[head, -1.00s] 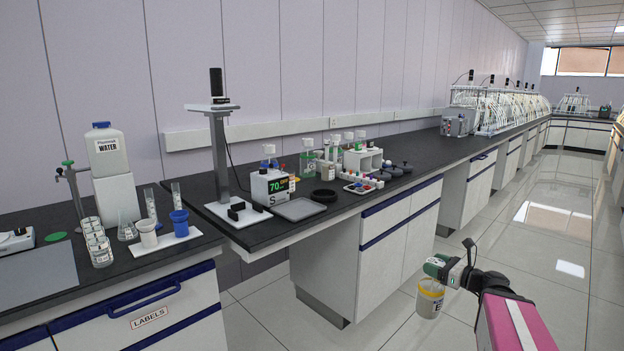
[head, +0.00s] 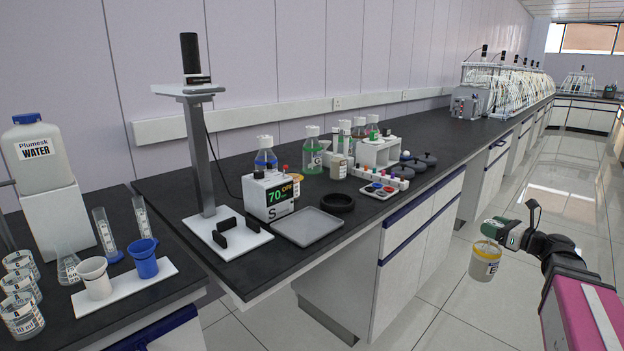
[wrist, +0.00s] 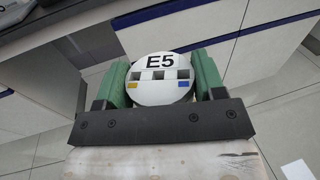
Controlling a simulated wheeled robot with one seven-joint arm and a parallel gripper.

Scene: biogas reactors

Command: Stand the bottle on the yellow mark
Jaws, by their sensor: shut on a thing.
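My gripper (head: 497,235) is shut on a bottle (head: 483,264), a pale jar with a yellow band near its top and a dark-lettered label. It hangs roughly upright over the floor, to the right of the bench and clear of it. In the wrist view its round white top (wrist: 160,66), marked E5, sits between the two green fingers. I cannot make out a yellow mark on the bench in these views; the display box and bottles hide part of the surface.
The bench's front strip right of the tray is fairly clear. Open floor lies right.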

